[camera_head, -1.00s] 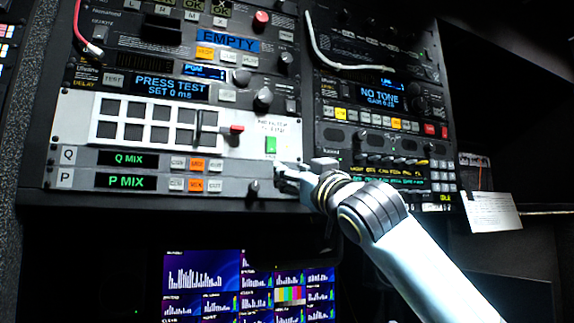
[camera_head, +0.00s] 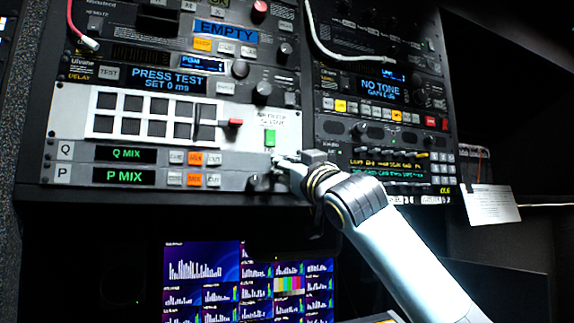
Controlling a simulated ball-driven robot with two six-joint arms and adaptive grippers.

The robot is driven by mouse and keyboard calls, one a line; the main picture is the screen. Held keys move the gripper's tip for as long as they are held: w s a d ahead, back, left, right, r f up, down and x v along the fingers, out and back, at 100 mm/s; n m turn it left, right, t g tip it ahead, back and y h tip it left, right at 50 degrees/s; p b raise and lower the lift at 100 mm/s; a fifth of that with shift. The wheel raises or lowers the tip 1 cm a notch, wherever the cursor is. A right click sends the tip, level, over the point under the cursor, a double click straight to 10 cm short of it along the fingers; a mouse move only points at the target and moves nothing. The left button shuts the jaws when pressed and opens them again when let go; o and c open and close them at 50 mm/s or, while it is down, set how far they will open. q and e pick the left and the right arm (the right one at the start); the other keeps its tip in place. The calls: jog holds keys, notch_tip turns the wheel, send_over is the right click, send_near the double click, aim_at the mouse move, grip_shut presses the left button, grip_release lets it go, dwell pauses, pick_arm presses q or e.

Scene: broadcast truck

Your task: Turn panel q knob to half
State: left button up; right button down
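Panel Q (camera_head: 230,157) is a grey strip with a green "Q MIX" display (camera_head: 127,154) and a row of small buttons (camera_head: 195,158), the middle one lit orange. My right gripper (camera_head: 278,164) is at the right end of this strip, and its fingers cover the place there. The panel Q knob is hidden behind the fingers. I cannot tell whether the fingers touch it or how far they are apart. Panel P (camera_head: 228,177) lies just below, with a "P MIX" display and a dark knob (camera_head: 254,182) under the gripper. My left gripper is not in view.
Above panel Q is a white panel with dark square keys (camera_head: 155,117), a red-tipped lever (camera_head: 235,123) and a green button (camera_head: 270,138). A white cable (camera_head: 345,62) hangs at upper right. Monitors (camera_head: 245,280) glow below. A paper card (camera_head: 488,204) hangs at right.

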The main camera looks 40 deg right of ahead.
jog(key=shift+a+r+m+g+h+b, duration=0.15)
jog(key=shift+m+g+h+b, duration=1.15)
jog(key=shift+m, duration=4)
jog(key=shift+a+r+m+g+h+b, duration=0.1)
jog(key=shift+m+g+h+b, duration=1.15)
jog(key=shift+m, duration=4.05)
jog(key=shift+a+r+m+g+h+b, duration=0.2)
jog(key=shift+m+g+b, duration=0.5)
jog(key=shift+m+g, duration=3)
jog(key=m+t, duration=0.3)
jog(key=shift+w+f, duration=0.1)
jog(key=c, duration=1.2)
grip_release()
jog(key=shift+d, duration=0.1)
